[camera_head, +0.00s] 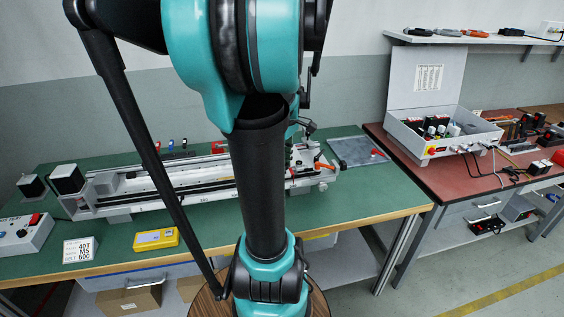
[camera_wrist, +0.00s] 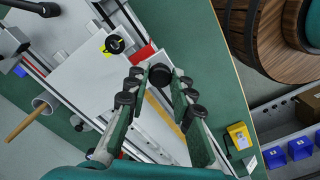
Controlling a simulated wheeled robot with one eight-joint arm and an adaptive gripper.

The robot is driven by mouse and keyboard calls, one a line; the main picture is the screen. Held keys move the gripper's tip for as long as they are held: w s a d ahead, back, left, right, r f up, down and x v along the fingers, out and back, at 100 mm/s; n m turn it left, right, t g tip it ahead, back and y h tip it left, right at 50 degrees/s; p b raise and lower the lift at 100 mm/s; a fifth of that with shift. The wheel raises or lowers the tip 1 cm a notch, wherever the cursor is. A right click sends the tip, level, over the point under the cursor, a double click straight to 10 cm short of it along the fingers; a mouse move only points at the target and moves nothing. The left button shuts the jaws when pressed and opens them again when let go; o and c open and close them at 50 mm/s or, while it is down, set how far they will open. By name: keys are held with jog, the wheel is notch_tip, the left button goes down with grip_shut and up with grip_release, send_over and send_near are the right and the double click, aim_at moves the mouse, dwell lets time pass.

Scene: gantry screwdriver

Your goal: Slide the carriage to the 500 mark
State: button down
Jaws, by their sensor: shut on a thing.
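A long grey gantry rail (camera_head: 150,188) lies along the green bench. In the wrist view the carriage appears as a pale grey plate (camera_wrist: 88,75) across the rails. A round black knob (camera_wrist: 160,74) sits between the fingertips of my gripper (camera_wrist: 160,80), which is shut on it. A second black knob (camera_wrist: 115,44) with a yellow patch stands beside it, near a red part (camera_wrist: 143,53). In the head view my arm hides the middle of the rail and most of the gripper. The scale marks are too small to read, so the carriage's position on them cannot be told.
A white card (camera_head: 81,250) reading "40T M5 600", a yellow box (camera_head: 156,239) and a control box (camera_head: 22,233) stand on the green bench (camera_head: 215,222) in front. A grey plate (camera_head: 357,151) lies right of the rail. A red-topped bench (camera_head: 440,181) holds an open case (camera_head: 420,129).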

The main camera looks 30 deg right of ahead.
jog(key=shift+d, duration=0.2)
jog(key=c, duration=1.3)
grip_release()
jog(key=shift+s+d, duration=0.1)
jog(key=shift+r, duration=0.15)
notch_tip(320, 180, up, 12)
